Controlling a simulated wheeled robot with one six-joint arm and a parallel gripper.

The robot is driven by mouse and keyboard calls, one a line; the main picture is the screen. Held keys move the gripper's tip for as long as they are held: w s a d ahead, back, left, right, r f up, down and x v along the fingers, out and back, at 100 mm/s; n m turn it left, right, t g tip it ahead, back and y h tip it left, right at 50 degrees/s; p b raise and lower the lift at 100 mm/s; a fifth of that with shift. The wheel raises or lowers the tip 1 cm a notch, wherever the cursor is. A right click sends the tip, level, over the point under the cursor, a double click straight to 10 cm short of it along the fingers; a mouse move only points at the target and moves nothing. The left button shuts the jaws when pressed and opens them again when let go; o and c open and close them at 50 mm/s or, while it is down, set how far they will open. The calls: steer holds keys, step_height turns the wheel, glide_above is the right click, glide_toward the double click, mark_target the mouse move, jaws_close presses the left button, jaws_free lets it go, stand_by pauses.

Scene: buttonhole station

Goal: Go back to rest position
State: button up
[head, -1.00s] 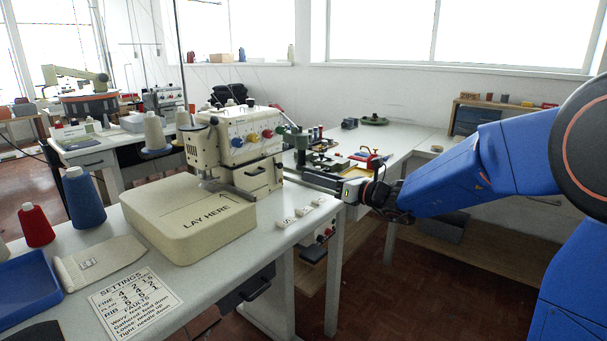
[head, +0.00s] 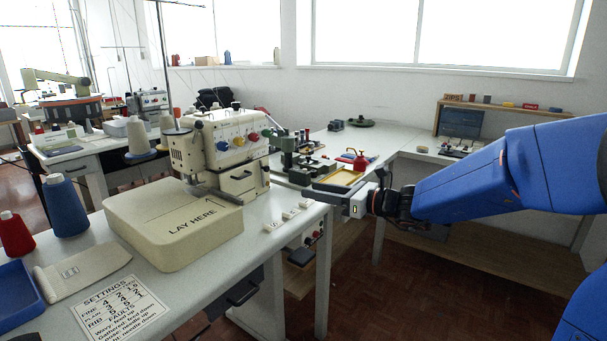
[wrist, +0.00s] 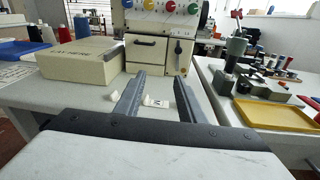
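My gripper (head: 312,192) is in front of the right end of the sewing bench, its fingers pointing left toward the cream sewing machine (head: 222,150). In the wrist view my gripper (wrist: 160,82) shows two grey fingers standing apart, with nothing held between them. A small white marked tile (wrist: 156,101) appears in the gap, on the bench top beyond the fingers. The machine's front, with coloured dials, is straight ahead there and apart from the fingertips.
The cream LAY HERE block (head: 172,222) lies left of the machine. Blue (head: 61,205) and red (head: 15,235) thread cones are at far left. Open floor (head: 420,285) shows below my arm.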

steer(key=s+d+f+n+g+h, duration=0.1)
steer(key=s+f+n+g+h, duration=0.15)
steer(key=s+n, duration=0.6)
steer(key=s+d+f+n+g+h, duration=0.25)
steer(key=s+f+n, duration=0.2)
steer(key=s, duration=0.75)
steer(key=s+d+f+n+h, duration=0.3)
steer(key=s+d+n, duration=0.3)
steer(key=d, duration=0.3)
steer(key=s+d+f+n+h, duration=0.3)
steer(key=s+d+n+h, duration=0.3)
steer(key=s+d, duration=0.2)
steer(key=shift+s+d+f, duration=0.25)
steer(key=shift+s+d, duration=0.15)
steer(key=shift+d, duration=0.35)
